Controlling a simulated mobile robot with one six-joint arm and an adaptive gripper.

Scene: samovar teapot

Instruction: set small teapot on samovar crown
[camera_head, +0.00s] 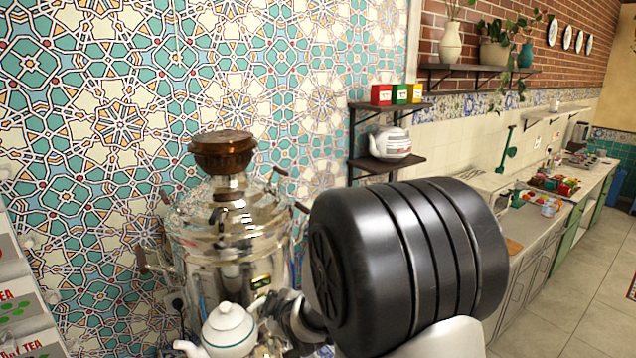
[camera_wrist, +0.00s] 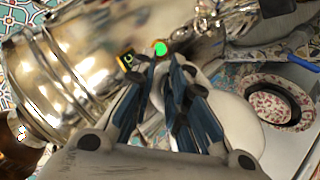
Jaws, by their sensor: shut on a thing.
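The small teapot (camera_head: 230,335) is white with a green-edged lid and stands out at the bottom of the head view, its spout to the left. My gripper (camera_head: 270,308) is at its right, at the handle side, and shut on it. In the wrist view my gripper's dark fingers (camera_wrist: 165,65) are close together, with a green spot just beyond their tips; the grip itself is partly hidden. The shiny metal samovar (camera_head: 225,235) stands behind the teapot. Its brown crown (camera_head: 222,150) is on top, bare and well above the teapot.
A larger white teapot (camera_head: 391,144) sits on a wall shelf, with small coloured boxes (camera_head: 397,94) above. Tea boxes (camera_head: 20,300) stand at the far left. A patterned saucer (camera_wrist: 275,103) shows in the wrist view. Samovar handles (camera_head: 150,265) jut out at the sides.

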